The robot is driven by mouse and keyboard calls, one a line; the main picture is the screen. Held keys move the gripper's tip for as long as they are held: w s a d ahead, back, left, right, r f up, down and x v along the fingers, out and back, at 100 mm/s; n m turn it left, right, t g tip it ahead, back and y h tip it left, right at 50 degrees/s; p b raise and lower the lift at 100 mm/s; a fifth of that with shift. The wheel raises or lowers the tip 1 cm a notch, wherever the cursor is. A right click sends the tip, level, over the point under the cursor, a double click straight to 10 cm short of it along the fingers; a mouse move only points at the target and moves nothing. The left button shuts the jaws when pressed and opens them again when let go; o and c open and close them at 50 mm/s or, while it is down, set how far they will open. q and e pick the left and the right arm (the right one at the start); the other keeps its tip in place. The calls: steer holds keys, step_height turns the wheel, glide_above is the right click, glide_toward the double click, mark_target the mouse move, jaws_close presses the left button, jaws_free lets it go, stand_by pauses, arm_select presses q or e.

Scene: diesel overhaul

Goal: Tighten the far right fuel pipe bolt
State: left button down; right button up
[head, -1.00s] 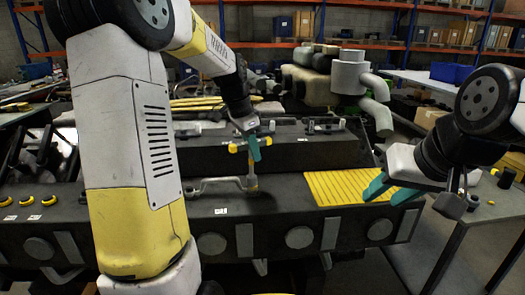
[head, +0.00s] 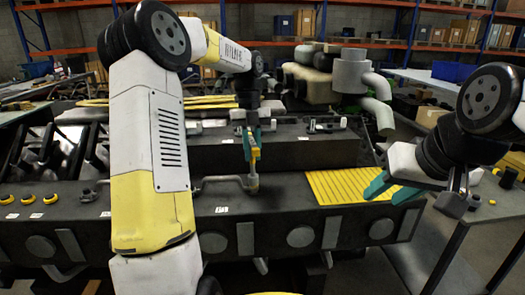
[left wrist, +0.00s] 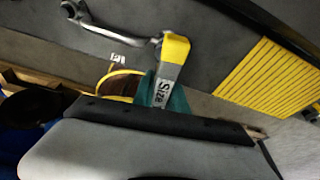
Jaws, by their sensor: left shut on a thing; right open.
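The bolt itself is hidden under the tool's foot. In the left wrist view the tool (left wrist: 170,70) bears the lettering "Size" between teal fingers, and its yellow head covers the right end of the pipe (left wrist: 112,34). My right gripper (head: 393,187) is open and empty, at the block's right end, away from the pipe.
A yellow ribbed pad (head: 350,186) lies on the block right of the pipe. Several yellow-ringed parts (head: 29,199) sit at the left. A raised dark ledge (head: 320,152) runs behind the pipe. A grey bench (head: 488,210) stands at the right.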

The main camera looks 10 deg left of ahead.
arm_select(q)
steer(key=m+y, duration=0.1)
steer(key=m, duration=0.3)
steer(key=shift+s+m, duration=0.15)
steer(key=shift+m, duration=0.25)
